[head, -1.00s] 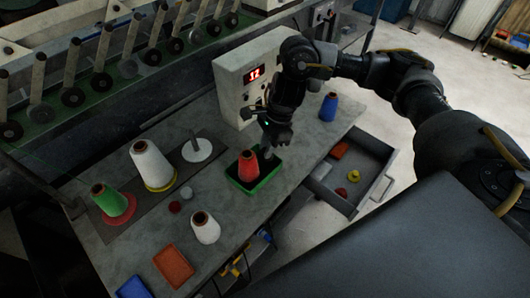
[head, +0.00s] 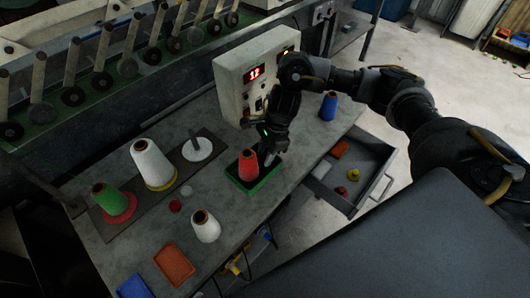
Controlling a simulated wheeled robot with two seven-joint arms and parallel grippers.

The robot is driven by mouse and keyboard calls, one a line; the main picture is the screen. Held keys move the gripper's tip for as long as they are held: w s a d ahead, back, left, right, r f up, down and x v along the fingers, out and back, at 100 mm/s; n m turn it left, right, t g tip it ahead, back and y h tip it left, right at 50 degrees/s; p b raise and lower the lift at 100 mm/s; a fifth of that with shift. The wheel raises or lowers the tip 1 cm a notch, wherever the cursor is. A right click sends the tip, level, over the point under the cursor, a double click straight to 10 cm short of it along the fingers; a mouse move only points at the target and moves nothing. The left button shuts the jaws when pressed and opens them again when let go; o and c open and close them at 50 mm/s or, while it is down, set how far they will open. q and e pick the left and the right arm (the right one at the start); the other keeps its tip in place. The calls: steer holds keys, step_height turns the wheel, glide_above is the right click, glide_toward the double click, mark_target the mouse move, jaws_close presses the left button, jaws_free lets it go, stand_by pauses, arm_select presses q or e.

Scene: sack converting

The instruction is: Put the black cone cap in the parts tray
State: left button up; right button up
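My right gripper (head: 270,153) points down over the right side of a green tray (head: 261,185), close beside a red cone (head: 248,166) standing in that tray. The fingertips are small and dark, so I cannot tell whether they are open or hold something. I cannot make out a black cone cap anywhere; it may be hidden by the dark gripper. The green tray may be the parts tray, but no label shows. My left gripper is not in view.
White cones (head: 152,164), a green cone (head: 109,200) and a blue cone (head: 328,106) stand on the bench. A control box (head: 232,90) is behind the gripper. An orange tray (head: 174,265) and a blue tray (head: 133,287) lie in front. An open drawer (head: 372,195) juts out right.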

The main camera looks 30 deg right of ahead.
steer(key=shift+o, duration=0.5)
steer(key=shift+r, duration=0.1)
steer(key=shift+r+p, duration=0.25)
steer(key=shift+p, duration=0.1)
steer(key=v, duration=1.1)
steer(key=shift+d+r+b, duration=0.2)
steer(key=shift+r+b, duration=0.15)
steer(key=shift+b, duration=0.1)
